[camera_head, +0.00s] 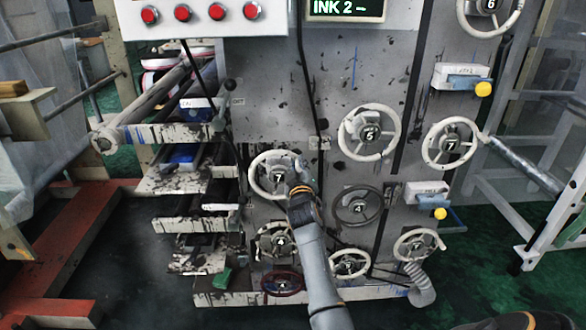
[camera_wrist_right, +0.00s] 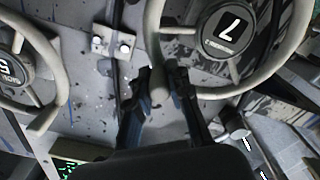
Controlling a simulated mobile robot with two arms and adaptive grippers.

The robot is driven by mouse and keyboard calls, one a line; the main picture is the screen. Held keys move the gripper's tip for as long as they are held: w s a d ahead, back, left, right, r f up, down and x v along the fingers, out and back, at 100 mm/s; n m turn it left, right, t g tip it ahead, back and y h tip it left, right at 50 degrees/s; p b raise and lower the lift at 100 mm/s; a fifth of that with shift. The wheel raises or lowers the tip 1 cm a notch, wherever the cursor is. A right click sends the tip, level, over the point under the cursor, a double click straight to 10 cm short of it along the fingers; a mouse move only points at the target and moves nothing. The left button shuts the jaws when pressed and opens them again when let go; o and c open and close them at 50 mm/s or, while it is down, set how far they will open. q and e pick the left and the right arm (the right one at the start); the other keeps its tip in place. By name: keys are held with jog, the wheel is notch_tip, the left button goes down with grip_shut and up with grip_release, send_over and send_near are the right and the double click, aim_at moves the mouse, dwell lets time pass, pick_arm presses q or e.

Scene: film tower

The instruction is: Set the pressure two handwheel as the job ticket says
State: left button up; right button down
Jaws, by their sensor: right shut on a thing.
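A pale spoked handwheel with a 7 on its hub (camera_head: 278,178) is at the middle of the machine front. My right gripper (camera_head: 301,186) is at this wheel's right rim. In the right wrist view, the same wheel (camera_wrist_right: 225,28) appears upside down at the top right. There the right gripper (camera_wrist_right: 168,84) is shut on the wheel's handle, with a finger on each side. The small label text is too small to tell which wheel is pressure two. My left gripper is not in view.
A handwheel marked 5 (camera_head: 369,134) is up and right of the held wheel. A dark one marked 4 (camera_head: 357,207) is close on the right. Several more wheels surround them. Rollers (camera_head: 160,108) project at left. Red buttons (camera_head: 183,13) line a white box above.

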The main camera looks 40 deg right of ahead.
aim_at(254, 165)
jog(key=shift+w+a+r+n, duration=0.35)
jog(key=shift+a+r+n, duration=0.25)
jog(key=shift+n, duration=0.4)
jog(key=w+a+n, duration=0.2)
jog(key=a+n, duration=0.1)
jog(key=n, duration=0.2)
jog(key=w+a+f+n, duration=0.1)
jog(key=a+n, duration=0.2)
jog(key=n, duration=0.2)
jog(key=w+a+n, duration=0.2)
jog(key=a+n, duration=0.1)
jog(key=n, duration=0.2)
jog(key=shift+w+f+n+p, duration=0.2)
jog(key=shift+w+n+p, duration=0.1)
jog(key=shift+w+n, duration=0.1)
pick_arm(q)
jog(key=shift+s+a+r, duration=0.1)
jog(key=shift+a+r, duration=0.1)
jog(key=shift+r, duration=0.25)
pick_arm(e)
jog(key=shift+w+a+f+n, duration=0.1)
jog(key=shift+a+f+n, duration=0.25)
jog(key=shift+n, duration=0.3)
jog(key=shift+w+a+f+n, duration=0.1)
jog(key=shift+f+n, duration=0.3)
jog(key=shift+n, duration=0.25)
